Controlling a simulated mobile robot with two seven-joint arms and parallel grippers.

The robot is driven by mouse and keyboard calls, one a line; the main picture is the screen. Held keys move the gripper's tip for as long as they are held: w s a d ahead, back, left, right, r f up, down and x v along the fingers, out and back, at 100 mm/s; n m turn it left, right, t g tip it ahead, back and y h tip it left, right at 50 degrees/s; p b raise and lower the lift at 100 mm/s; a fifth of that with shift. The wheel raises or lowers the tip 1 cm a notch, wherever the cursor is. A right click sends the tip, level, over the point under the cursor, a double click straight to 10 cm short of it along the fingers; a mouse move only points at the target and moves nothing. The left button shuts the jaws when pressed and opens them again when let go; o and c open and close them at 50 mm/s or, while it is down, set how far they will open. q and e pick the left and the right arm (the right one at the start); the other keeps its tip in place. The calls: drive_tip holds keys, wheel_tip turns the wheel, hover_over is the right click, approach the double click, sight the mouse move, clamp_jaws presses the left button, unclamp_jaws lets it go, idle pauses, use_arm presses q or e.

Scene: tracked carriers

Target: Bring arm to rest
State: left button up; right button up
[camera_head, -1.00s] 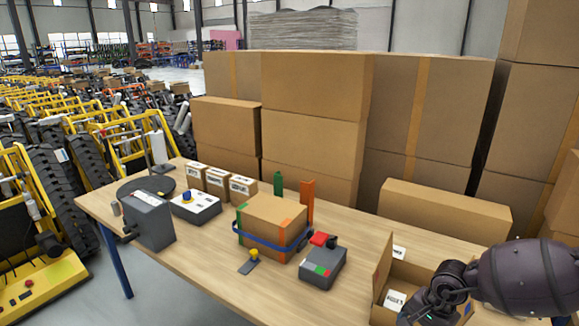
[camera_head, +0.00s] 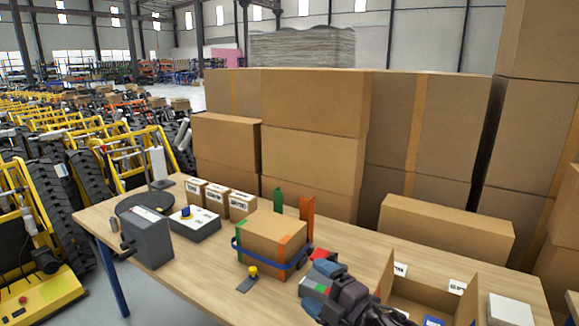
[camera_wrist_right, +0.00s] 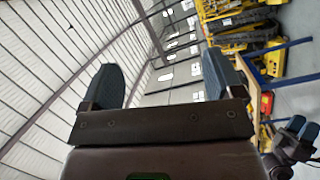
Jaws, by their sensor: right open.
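My right gripper (camera_head: 322,284) is in the lower middle of the head view, in front of the grey box with a red button (camera_head: 318,254), and hides much of it. I cannot tell whether they touch. In the right wrist view its two blue-grey fingers (camera_wrist_right: 160,85) stand wide apart with nothing between them, facing the hall's wall and roof. My right forearm runs down out of the bottom of the head view.
A taped carton with a blue strap (camera_head: 272,242) stands left of the gripper. An open carton (camera_head: 462,303) with labelled items and a white box (camera_head: 509,310) are at right. A grey crank box (camera_head: 150,240) is at left. Stacked cartons (camera_head: 315,115) stand behind the table.

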drive_tip(key=s+d+f+m+t+h, duration=0.1)
drive_tip(key=s+d+f+m+h, duration=0.35)
drive_tip(key=d+f+m, duration=0.35)
drive_tip(key=s+d+f+m+t+h, duration=0.1)
drive_tip(key=s+d+f+m+h, duration=0.2)
drive_tip(key=d+f+m+h, duration=0.45)
drive_tip(key=s+d+f+m+g, duration=0.2)
drive_tip(key=s+f, duration=0.3)
drive_tip(key=s, duration=0.3)
drive_tip(key=s+d+f+m+g+h+b, duration=0.1)
drive_tip(key=s+d+f+m, duration=0.3)
drive_tip(key=s, duration=0.5)
wheel_tip(320, 180, down, 2)
drive_tip(key=shift+d+f+m+g, duration=0.15)
drive_tip(key=shift+d+m+g, duration=0.1)
drive_tip(key=shift+m+g, duration=0.25)
